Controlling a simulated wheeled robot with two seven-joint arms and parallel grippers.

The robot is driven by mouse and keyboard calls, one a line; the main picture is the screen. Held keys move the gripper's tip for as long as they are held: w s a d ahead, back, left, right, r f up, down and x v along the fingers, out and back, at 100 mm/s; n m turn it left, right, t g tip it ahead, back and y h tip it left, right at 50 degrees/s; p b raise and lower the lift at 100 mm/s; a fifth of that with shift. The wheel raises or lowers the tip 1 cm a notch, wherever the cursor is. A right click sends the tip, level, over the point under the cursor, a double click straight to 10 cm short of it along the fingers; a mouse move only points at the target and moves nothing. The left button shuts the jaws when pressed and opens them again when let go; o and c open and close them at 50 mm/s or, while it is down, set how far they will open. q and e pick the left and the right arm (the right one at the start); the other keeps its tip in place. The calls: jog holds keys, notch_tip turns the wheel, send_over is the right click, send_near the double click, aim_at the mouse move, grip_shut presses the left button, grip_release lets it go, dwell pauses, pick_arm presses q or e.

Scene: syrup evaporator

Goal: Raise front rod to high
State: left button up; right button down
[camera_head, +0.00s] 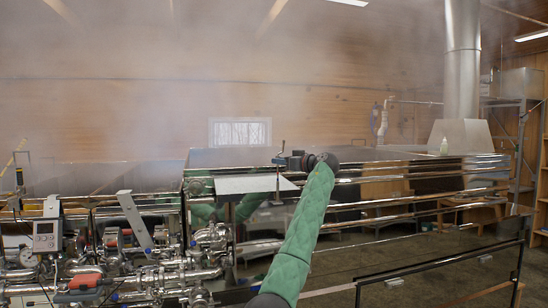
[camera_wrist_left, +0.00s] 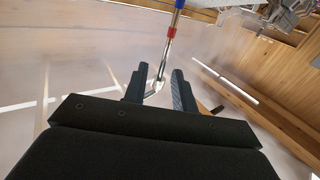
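A thin upright metal rod (camera_head: 277,186) stands at a small flat metal plate on the evaporator, near the middle of the head view. In the left wrist view the rod (camera_wrist_left: 167,50) carries a blue band and a red band, and its bent end lies between the fingers. My left gripper (camera_head: 285,160) is at the rod's upper part, with its green-sleeved arm rising from below. In the left wrist view its fingers (camera_wrist_left: 160,85) are apart, with a visible gap around the rod's end. My right gripper is not in view.
The steel evaporator (camera_head: 400,188) runs across the scene, with steam above it. Pipes and valves (camera_head: 150,280) and a grey control box (camera_head: 46,236) crowd the left. A dark rail (camera_head: 440,262) stands at the lower right. A chimney pipe (camera_head: 462,60) rises at the back right.

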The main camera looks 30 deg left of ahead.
pick_arm(q)
jog(key=shift+w+a+p, duration=0.15)
jog(key=shift+a+p, duration=0.3)
jog(key=shift+a, duration=0.45)
jog(key=shift+w+a+p, duration=0.1)
jog(key=shift+a+p, duration=0.35)
jog(key=shift+a, duration=0.45)
grip_shut()
